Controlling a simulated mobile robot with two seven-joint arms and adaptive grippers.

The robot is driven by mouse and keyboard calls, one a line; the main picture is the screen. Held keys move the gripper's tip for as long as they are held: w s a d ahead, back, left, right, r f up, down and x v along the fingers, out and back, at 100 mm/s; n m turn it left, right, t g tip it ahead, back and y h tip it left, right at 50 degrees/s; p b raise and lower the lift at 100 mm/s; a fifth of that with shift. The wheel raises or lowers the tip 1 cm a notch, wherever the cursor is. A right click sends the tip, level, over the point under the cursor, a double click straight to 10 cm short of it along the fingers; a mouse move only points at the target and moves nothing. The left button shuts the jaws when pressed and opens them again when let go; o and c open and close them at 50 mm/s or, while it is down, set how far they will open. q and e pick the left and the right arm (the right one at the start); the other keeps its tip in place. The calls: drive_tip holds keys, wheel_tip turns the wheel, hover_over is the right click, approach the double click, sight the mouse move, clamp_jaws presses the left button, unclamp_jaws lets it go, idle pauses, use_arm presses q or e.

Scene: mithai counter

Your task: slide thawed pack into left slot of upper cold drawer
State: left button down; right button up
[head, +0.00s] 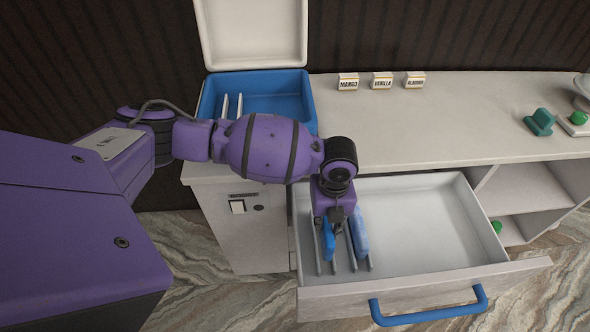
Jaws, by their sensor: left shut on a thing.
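The upper cold drawer (430,220) is pulled open, with thin grey upright dividers in its left part. My left gripper (335,222) points down into that part and is shut on a bright blue pack (328,241). The held pack is low among the leftmost dividers, at the left slot; the gripper hides its upper part, and I cannot tell whether it touches the drawer floor. A paler blue pack (360,236) stands just right of it, between dividers further right. My right gripper is not in view.
A blue cooler box (296,88) with its white lid (252,35) raised stands on the counter (450,110), with light dividers inside. Small labelled blocks (382,82) stand at the back. A green object (540,122) sits at right. The drawer's right part is empty; its blue handle (430,312) sticks out in front.

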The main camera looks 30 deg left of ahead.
use_arm(q)
drive_tip(key=shift+w+f, duration=0.1)
drive_tip(key=shift+f, duration=0.6)
drive_tip(key=shift+f+b, duration=0.85)
drive_tip(key=shift+f, duration=1.1)
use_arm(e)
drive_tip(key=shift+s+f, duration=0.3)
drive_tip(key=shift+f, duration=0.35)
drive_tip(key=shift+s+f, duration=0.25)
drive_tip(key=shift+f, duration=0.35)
use_arm(q)
drive_tip(key=shift+w, duration=0.1)
drive_tip(key=c, duration=1.5)
unclamp_jaws()
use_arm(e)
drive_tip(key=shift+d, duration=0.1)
use_arm(q)
wheel_tip(320, 180, up, 12)
drive_tip(key=shift+r, duration=0.1)
